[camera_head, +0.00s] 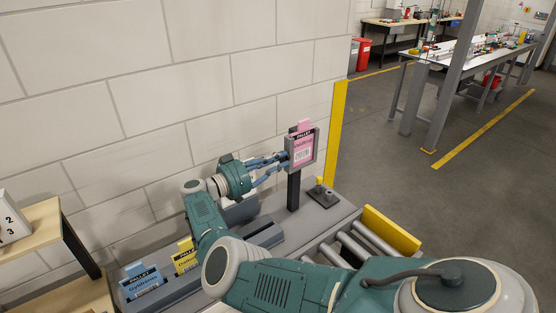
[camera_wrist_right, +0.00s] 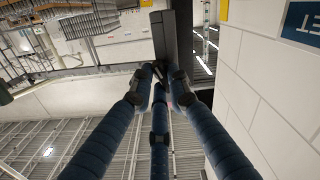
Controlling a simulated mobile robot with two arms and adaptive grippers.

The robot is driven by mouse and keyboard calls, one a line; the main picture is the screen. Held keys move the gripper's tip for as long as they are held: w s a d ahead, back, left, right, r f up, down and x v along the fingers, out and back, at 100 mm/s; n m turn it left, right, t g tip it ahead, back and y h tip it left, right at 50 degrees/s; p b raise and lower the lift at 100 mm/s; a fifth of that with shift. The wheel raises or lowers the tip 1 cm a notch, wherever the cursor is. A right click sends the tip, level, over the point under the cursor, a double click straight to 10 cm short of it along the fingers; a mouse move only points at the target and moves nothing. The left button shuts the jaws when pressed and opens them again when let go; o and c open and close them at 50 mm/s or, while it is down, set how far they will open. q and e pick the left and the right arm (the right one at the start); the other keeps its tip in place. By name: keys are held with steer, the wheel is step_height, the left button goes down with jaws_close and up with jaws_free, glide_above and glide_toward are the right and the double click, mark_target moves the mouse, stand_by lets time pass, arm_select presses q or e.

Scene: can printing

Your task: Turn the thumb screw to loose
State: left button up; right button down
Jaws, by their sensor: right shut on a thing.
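A grey frame (camera_head: 316,150) on a dark upright post (camera_head: 293,190) holds a pink pallet card (camera_head: 302,150). My right gripper (camera_head: 281,160) reaches in from the left, its blue fingers closed together at the frame's left side. In the right wrist view the fingertips (camera_wrist_right: 160,72) meet at the end of the dark grey frame (camera_wrist_right: 174,42). The thumb screw cannot be made out; the fingertips cover the spot where they grip. My left gripper is not in view.
A yellow card (camera_head: 186,258) and a blue card (camera_head: 142,284) stand in a grey rack below. A small black block with a yellow top (camera_head: 321,193) sits right of the post. The block wall (camera_head: 120,150) is close behind.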

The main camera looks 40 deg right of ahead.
stand_by(0.5)
steer(key=c, duration=1.7)
jaws_free()
steer(key=shift+o, duration=0.2)
steer(key=w+a, duration=0.1)
steer(key=a, duration=1)
steer(key=shift+w+a, duration=0.2)
steer(key=shift+a, duration=0.1)
steer(key=shift+a, duration=0.2)
steer(key=shift+s, duration=0.1)
